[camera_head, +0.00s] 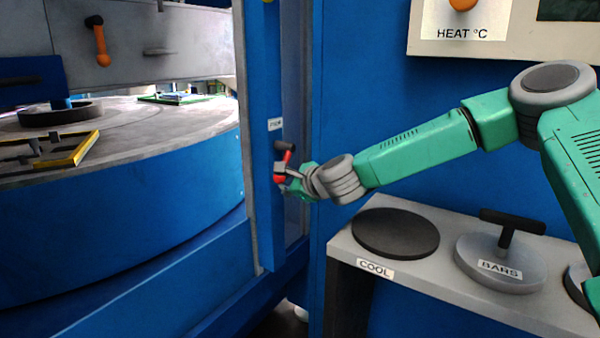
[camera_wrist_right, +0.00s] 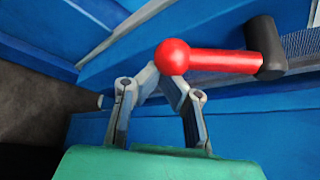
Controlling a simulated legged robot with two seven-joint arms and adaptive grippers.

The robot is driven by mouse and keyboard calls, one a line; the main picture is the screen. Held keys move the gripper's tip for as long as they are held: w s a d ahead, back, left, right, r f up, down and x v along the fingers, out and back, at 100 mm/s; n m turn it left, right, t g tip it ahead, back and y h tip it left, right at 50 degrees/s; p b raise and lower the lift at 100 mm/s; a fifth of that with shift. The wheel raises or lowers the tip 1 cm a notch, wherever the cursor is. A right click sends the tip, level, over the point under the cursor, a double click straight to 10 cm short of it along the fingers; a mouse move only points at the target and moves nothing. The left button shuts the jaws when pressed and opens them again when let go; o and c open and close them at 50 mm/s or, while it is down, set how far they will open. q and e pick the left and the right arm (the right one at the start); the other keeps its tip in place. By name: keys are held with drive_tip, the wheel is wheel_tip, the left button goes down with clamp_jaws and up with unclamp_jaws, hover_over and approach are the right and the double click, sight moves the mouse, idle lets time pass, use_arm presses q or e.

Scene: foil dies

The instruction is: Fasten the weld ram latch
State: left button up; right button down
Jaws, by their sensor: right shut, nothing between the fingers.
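The latch (camera_head: 283,162) is a red handle with a dark end, mounted on the blue upright post below a small white label. In the right wrist view the latch (camera_wrist_right: 215,60) shows a red ball at its left, a red bar and a black end at its right. My right gripper (camera_head: 290,183) is at the latch, coming in from the right. In the right wrist view my right gripper (camera_wrist_right: 155,82) is shut, its fingertips meeting just by the red ball. The ball hides part of the tips, and I cannot tell whether they touch it. My left gripper is not in view.
The blue post (camera_head: 262,225) stands beside a large round blue table (camera_head: 120,225) with a grey top. A grey shelf (camera_head: 350,242) at the right carries a dark COOL disc (camera_head: 395,232) and a BARS lid (camera_head: 500,272) with a handle. A HEAT panel (camera_head: 430,45) is above.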

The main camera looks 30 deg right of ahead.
drive_tip(key=a+r+m+y+p, duration=0.1)
drive_tip(key=a+r+m+g+p, duration=0.1)
drive_tip(key=p, duration=0.1)
drive_tip(key=shift+s+r+y, duration=0.1)
drive_tip(key=shift+s+y, duration=0.25)
drive_tip(key=shift+y, duration=0.05)
use_arm(q)
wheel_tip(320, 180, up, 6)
drive_tip(key=p, duration=0.2)
drive_tip(key=shift+p, duration=0.3)
use_arm(e)
drive_tip(key=shift+s+a+r+m+g+y, duration=0.25)
drive_tip(key=shift+a+r+m+g+y, duration=0.3)
drive_tip(key=shift+r+m+y, duration=0.35)
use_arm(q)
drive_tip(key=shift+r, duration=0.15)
use_arm(e)
drive_tip(key=shift+a+f, duration=0.1)
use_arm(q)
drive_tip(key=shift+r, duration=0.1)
use_arm(e)
drive_tip(key=shift+s, duration=0.1)
